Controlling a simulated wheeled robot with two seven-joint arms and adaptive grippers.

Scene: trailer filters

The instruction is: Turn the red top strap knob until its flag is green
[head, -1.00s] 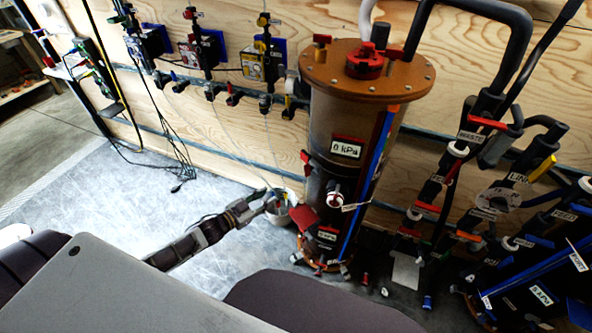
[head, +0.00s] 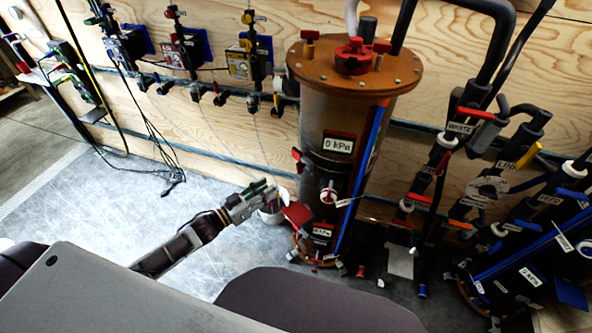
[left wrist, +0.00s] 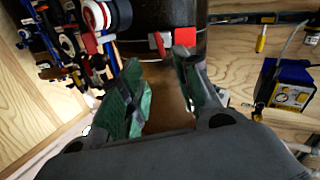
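The tall dark filter vessel (head: 345,112) has an orange-brown lid. A small red knob (head: 297,154) sits on its left side at the upper strap. A red square plate (head: 297,213) stands out lower on that side. My left gripper (head: 268,191) is left of the vessel, below the upper knob and close to the red plate, apart from the knob. In the left wrist view its green-lined fingers (left wrist: 165,95) are spread, with nothing held. Beyond them a red handle (left wrist: 158,43) and a red flag (left wrist: 185,37) show against the vessel. My right gripper is out of view.
Hoses and valves (head: 440,165) crowd the right side. Wall boxes (head: 240,62) hang on the plywood. The floor (head: 160,225) left of the gripper is mostly clear.

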